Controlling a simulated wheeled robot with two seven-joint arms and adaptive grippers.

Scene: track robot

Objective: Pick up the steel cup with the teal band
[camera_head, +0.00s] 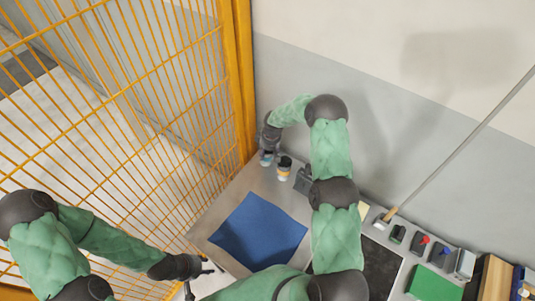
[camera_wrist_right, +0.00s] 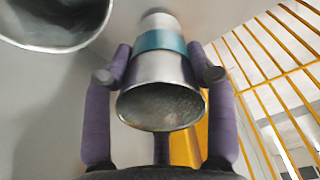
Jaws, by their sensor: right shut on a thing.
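The steel cup with the teal band (camera_wrist_right: 160,75) is between the two purple fingers of my right gripper (camera_wrist_right: 160,76) in the right wrist view. The fingers are shut on it, one on each side, and its open mouth faces the camera. In the head view my right gripper (camera_head: 267,156) is at the far left corner of the steel table, by the fence; the cup is small and hard to make out there. My left gripper (camera_head: 203,269) is at the table's near left edge, empty, with its fingers apart.
A cup with a dark top (camera_head: 284,168) stands just right of my right gripper. A blue cloth (camera_head: 258,232) lies on the steel table (camera_head: 219,206). A yellow fence (camera_head: 150,95) borders the left. Bottles (camera_head: 420,246) and a green item (camera_head: 433,286) are at right.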

